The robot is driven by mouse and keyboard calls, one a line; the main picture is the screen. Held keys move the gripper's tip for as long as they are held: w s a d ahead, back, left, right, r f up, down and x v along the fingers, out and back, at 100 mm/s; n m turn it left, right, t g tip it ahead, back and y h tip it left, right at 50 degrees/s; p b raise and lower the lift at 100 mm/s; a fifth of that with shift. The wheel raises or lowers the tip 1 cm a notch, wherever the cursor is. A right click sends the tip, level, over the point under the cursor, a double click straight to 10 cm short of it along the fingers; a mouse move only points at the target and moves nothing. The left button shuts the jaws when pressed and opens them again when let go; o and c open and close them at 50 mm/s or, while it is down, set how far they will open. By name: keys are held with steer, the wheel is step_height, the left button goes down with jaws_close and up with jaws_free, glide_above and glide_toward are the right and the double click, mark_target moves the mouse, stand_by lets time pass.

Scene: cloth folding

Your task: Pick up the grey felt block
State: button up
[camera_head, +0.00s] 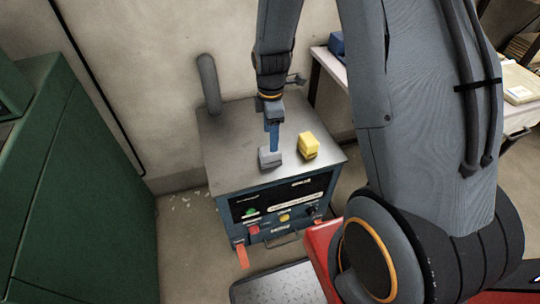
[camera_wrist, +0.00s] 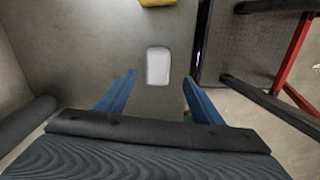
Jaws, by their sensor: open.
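The grey felt block (camera_head: 270,159) lies on the metal top of a low cabinet (camera_head: 230,135), near its front edge. In the wrist view the block (camera_wrist: 158,66) looks pale and rounded, and lies just beyond and between my fingertips. My gripper (camera_wrist: 158,78) has its two blue fingers spread wide with nothing between them. In the head view my gripper (camera_head: 273,146) points down just behind and above the block. I cannot tell whether a finger touches it.
A yellow block (camera_head: 308,146) sits right of the grey block; its edge also shows in the wrist view (camera_wrist: 157,2). A grey post (camera_head: 208,85) rises at the cabinet's back left. A green machine (camera_head: 85,190) stands left. The cabinet top's left part is clear.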

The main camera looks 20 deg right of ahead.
steer(key=shift+w+f+n, duration=0.2)
steer(key=shift+f+n, duration=0.15)
steer(key=shift+f, duration=0.15)
steer(key=shift+w+f+n, duration=0.2)
steer(key=shift+f+n, duration=0.15)
steer(key=shift+f, duration=0.5)
steer(key=shift+s+f+p, duration=0.15)
steer(key=shift+f+p, duration=0.5)
steer(key=shift+f, duration=2.7)
steer(key=c, duration=1.2)
step_height(320, 180, up, 10)
steer(key=shift+b, duration=0.55)
